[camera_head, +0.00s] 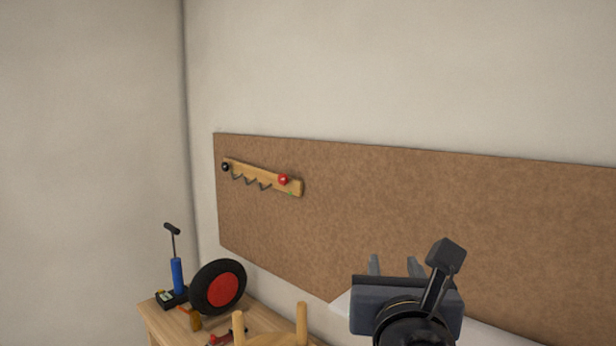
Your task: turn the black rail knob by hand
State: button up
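A wooden rail (262,177) is fixed on the brown wall board, with several dark hooks along its lower side. The black rail knob (225,167) is at the rail's left end. A red knob (283,180) is near its right end. My gripper (395,264) is at the lower right, well to the right of the rail and lower in the picture. Its two fingers stand apart with a gap between them, and nothing shows in the gap. My wrist hides the lower part of the gripper.
A wooden bench (158,322) stands in the corner at lower left. On it are a blue hand pump (177,275), a black wheel with a red hub (220,288) and small tools. Wooden posts (302,322) rise at the bottom. The brown board (450,220) is otherwise bare.

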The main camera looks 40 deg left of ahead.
aim_at(225, 167)
jog(key=j+z, duration=0.25)
jog(key=j, duration=0.3)
jog(key=j+z, duration=0.25)
jog(key=j, duration=0.25)
jog(key=k+j+z, duration=0.25)
jog(key=j, duration=0.3)
jog(key=j+z, duration=0.25)
jog(key=j, duration=0.25)
jog(key=k+j, duration=0.15)
jog(key=j, duration=0.25)
jog(key=k+j, duration=0.15)
jog(key=j, duration=0.3)
jog(key=k+j, duration=0.1)
jog(key=j, duration=0.3)
jog(key=k+j+z, duration=0.1)
jog(key=j, duration=0.3)
jog(key=k+j, duration=0.2)
jog(key=j, duration=0.2)
jog(key=k+j, duration=0.15)
jog(key=j, duration=0.3)
jog(key=k+j, duration=0.15)
jog(key=j, duration=0.25)
